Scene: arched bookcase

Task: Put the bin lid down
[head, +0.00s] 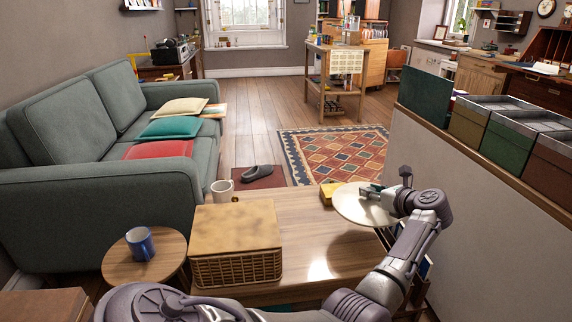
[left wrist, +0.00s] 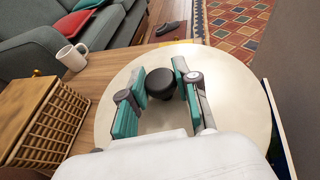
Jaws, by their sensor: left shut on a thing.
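The bin lid (head: 352,208) is a round cream disc at the right end of the wooden coffee table (head: 310,236). In the left wrist view the lid (left wrist: 235,100) fills the middle, with a dark round knob (left wrist: 160,83) on top. My left gripper (head: 370,192) is over the lid, its teal-padded fingers (left wrist: 160,90) on either side of the knob, shut on it. The lid reaches past the table's right edge. I cannot tell whether its underside touches the table. No bin can be made out. My right gripper is not in view.
A wicker basket (head: 237,265) and a white mug (head: 222,191) stand at the table's left; a yellow block (head: 328,192) is beside the lid. A blue mug (head: 140,243) stands on a round side table (head: 120,265). A low wall (head: 465,200) rises at right. The tabletop's middle is clear.

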